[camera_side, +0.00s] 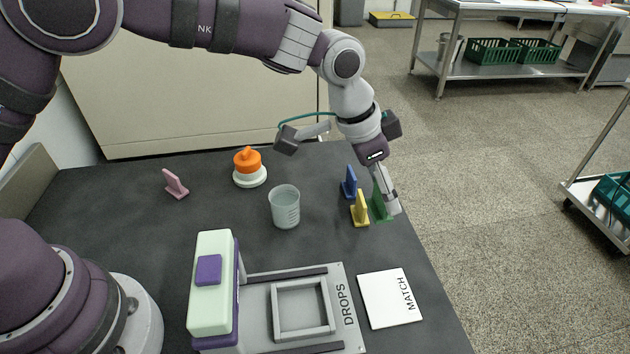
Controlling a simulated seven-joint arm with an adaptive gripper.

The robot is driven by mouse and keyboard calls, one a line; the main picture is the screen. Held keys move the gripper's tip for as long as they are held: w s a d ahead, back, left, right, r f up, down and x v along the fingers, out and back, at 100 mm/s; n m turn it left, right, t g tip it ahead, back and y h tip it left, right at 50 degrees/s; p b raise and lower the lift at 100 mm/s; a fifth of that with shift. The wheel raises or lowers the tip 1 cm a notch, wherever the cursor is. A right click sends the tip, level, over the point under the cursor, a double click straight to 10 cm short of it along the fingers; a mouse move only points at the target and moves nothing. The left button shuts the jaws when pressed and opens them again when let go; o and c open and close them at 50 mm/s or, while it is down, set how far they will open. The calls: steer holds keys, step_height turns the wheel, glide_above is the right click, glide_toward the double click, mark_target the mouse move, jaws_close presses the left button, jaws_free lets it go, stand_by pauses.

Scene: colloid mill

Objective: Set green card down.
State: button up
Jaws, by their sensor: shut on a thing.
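The green card (378,207) stands upright near the right edge of the dark table, partly hidden by my gripper (388,203). My gripper points down and is shut on the green card. The card's lower end is at or very close to the table top; I cannot tell whether it touches. A yellow card (360,210) stands just left of it, and a blue card (349,184) stands behind the yellow one. A white plate marked MATCH (385,300) lies bare at the front right.
A clear beaker (285,207) stands left of the cards. An orange-topped item (248,165) and a pink card (175,184) are farther back. A grey plate marked DROPS (347,335) with a square frame (302,331) and a pale green device (211,300) occupy the front.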

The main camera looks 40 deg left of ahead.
steer(key=s+d+r+m+g, duration=0.2)
steer(key=s+d+m, duration=0.3)
steer(key=s+d, duration=0.5)
steer(key=shift+h, duration=0.4)
steer(key=f, duration=0.6)
steer(key=s+d+f, duration=0.1)
steer(key=f, duration=0.3)
steer(key=shift+f, duration=0.15)
steer(key=o, duration=0.8)
steer(key=shift+f, duration=0.15)
steer(key=shift+o, duration=0.2)
